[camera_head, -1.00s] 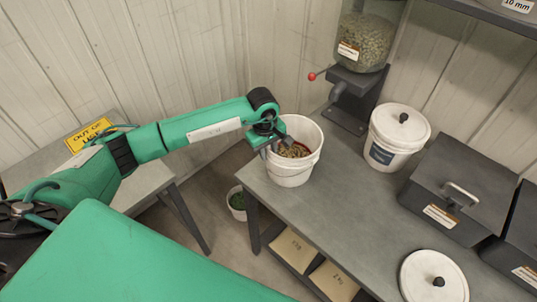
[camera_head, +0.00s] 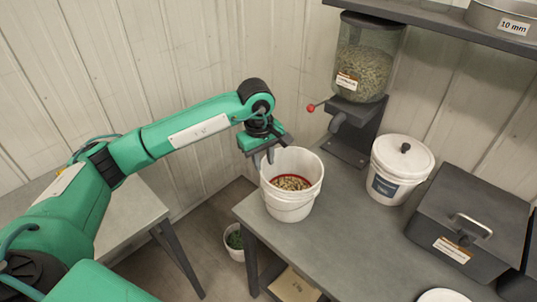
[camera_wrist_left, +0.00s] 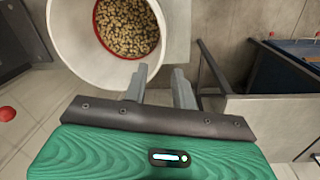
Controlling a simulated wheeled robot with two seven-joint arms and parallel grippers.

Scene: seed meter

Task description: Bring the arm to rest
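My left arm reaches in from the left. Its gripper (camera_head: 264,158) is by the upper left rim of an open white bucket (camera_head: 290,208) on the grey bench. In the left wrist view the two fingers (camera_wrist_left: 160,86) stand apart with nothing between them, beside the bucket (camera_wrist_left: 75,38). Tan seeds (camera_wrist_left: 126,24) lie in the bucket inside a red-edged round. I cannot tell whether the red edge belongs to a separate dish. My right gripper is not in view.
A seed dispenser (camera_head: 362,62) with a red-knobbed lever (camera_head: 311,108) stands behind. A lidded white bucket (camera_head: 398,172) and a dark lidded box (camera_head: 470,215) are to the right. A shelf (camera_head: 430,22) overhangs. A small pot (camera_head: 234,250) is on the floor.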

